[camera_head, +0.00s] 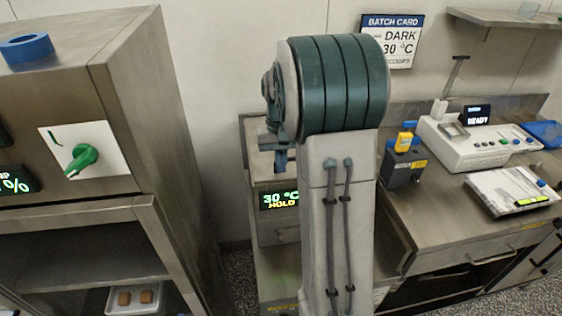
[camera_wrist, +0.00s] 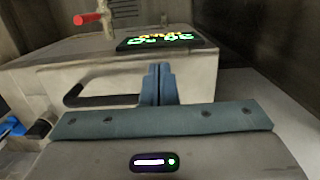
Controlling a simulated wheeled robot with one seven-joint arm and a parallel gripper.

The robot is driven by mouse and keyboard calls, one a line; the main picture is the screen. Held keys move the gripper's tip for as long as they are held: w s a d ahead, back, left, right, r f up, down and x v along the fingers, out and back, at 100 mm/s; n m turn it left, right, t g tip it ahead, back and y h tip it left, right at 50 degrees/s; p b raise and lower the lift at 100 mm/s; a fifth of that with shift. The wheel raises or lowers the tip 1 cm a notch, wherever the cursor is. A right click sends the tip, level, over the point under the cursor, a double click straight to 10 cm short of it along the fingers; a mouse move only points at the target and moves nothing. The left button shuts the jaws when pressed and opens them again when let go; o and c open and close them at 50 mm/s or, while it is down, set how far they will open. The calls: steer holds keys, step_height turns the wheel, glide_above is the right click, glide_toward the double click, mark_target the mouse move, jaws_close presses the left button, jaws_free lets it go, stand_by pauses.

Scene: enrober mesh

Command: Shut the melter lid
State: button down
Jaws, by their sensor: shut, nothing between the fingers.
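The melter (camera_head: 279,228) is a steel box with a lit display reading 30 °C HOLD, behind my arm in the head view. The wrist view shows its pale metal body (camera_wrist: 60,58), with the display (camera_wrist: 160,41) upside down. A black bar handle (camera_wrist: 100,98) is on the pale face nearer my gripper. My arm hides much of the melter, and I cannot tell how far the lid stands open. My gripper (camera_wrist: 158,72) has its blue fingers shut and empty, in front of that face and right of the handle. In the head view the fingers (camera_head: 281,160) show above the display.
A tall steel cabinet (camera_head: 180,130) with a green knob (camera_head: 82,158) stands close on the left. On the right, a steel counter (camera_head: 440,230) holds a white instrument (camera_head: 475,145), a dark box (camera_head: 404,168) and a flat scale (camera_head: 510,190). A red-tipped part (camera_wrist: 88,18) projects beside the melter display.

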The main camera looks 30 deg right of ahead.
step_height(320, 180, up, 12)
steer(key=b, duration=0.1)
steer(key=s+a+f+n+t, duration=0.1)
steer(key=s+a+f+t, duration=0.1)
steer(key=s+a, duration=0.4)
steer(key=s+a+f+n+t, duration=0.2)
steer(key=s+a+f, duration=0.2)
steer(key=s, duration=1)
steer(key=shift+a+f+t, duration=0.25)
steer(key=shift+a+t, duration=0.05)
steer(key=shift+a, duration=0.85)
steer(key=shift+s, duration=0.1)
